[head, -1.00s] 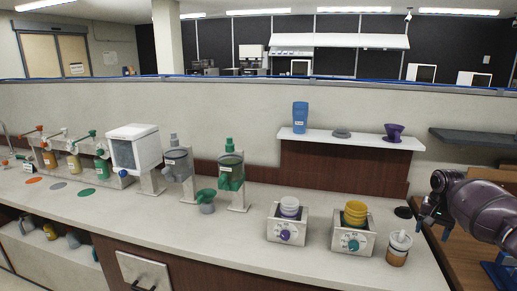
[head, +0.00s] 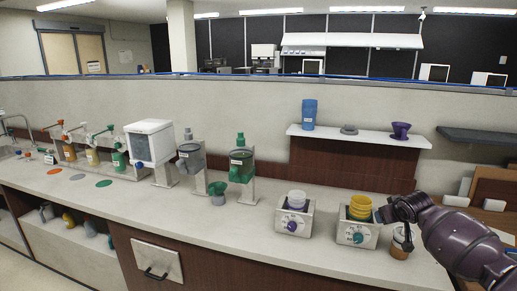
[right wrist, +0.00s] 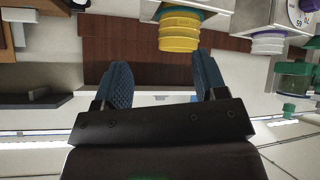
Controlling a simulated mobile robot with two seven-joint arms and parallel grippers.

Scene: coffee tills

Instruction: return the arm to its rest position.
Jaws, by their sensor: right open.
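My right arm comes in from the right in the head view. Its gripper (head: 392,212) hangs over the counter's right end, in front of a lidded jar (head: 399,253) and just right of a stack of yellow cups (head: 360,207). In the right wrist view the two blue fingertips of this gripper (right wrist: 163,80) stand wide apart with nothing between them. The yellow cups (right wrist: 180,30) show beyond the fingers, apart from them. The jar is partly hidden by the gripper. My left gripper is not in view.
The yellow cups sit on a dial box (head: 357,235), and pale cups (head: 297,198) sit on another (head: 293,221). A raised shelf (head: 360,137) behind holds a blue cup stack (head: 309,114) and a purple dripper (head: 401,131). Dispensers stand to the left. The front counter strip is clear.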

